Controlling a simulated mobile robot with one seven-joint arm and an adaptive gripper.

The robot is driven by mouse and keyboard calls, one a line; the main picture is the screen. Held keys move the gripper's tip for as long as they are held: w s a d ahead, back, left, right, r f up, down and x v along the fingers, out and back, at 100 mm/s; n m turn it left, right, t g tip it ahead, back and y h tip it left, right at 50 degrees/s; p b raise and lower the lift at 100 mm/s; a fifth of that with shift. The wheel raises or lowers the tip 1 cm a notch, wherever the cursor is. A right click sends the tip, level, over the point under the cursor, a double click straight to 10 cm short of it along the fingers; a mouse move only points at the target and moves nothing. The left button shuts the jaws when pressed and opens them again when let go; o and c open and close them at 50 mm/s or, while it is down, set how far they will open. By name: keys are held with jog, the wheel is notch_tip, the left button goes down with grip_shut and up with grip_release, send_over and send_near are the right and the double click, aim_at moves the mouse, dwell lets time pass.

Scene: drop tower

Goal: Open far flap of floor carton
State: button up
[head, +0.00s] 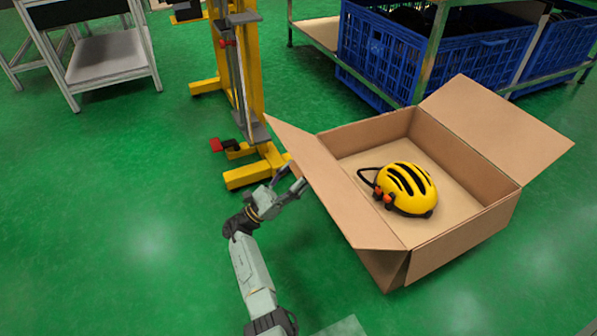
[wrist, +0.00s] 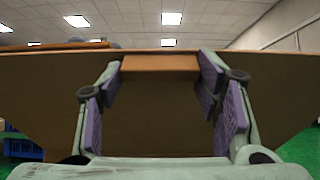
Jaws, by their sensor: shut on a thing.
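The open floor carton (head: 460,238) stands on the green floor in the head view. Its left flap (head: 335,190) slants up and outward. Its right flap (head: 500,125) is spread outward. A yellow helmet (head: 408,186) with black stripes lies inside. My gripper (head: 292,183) is at the outer side of the left flap, and the flap partly hides the fingertips. In the wrist view, the flap (wrist: 160,115) fills the width, and my gripper (wrist: 160,80) has its purple-padded fingers on either side of an orange-brown strip (wrist: 160,63) at the flap's top edge.
A rack with blue crates (head: 390,58) is behind the carton. A white bench (head: 108,55) is at the upper left. The floor at the left is clear.

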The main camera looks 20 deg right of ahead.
jog(key=shift+s+f, duration=0.1)
jog(key=shift+f, duration=0.8)
jog(key=o, duration=1.2)
jog(key=shift+d, duration=0.1)
jog(key=shift+o, duration=0.7)
jog(key=shift+f, duration=0.1)
jog(key=o, duration=0.3)
jog(key=shift+o, duration=0.2)
jog(key=shift+r, duration=0.2)
jog(key=shift+a, duration=0.2)
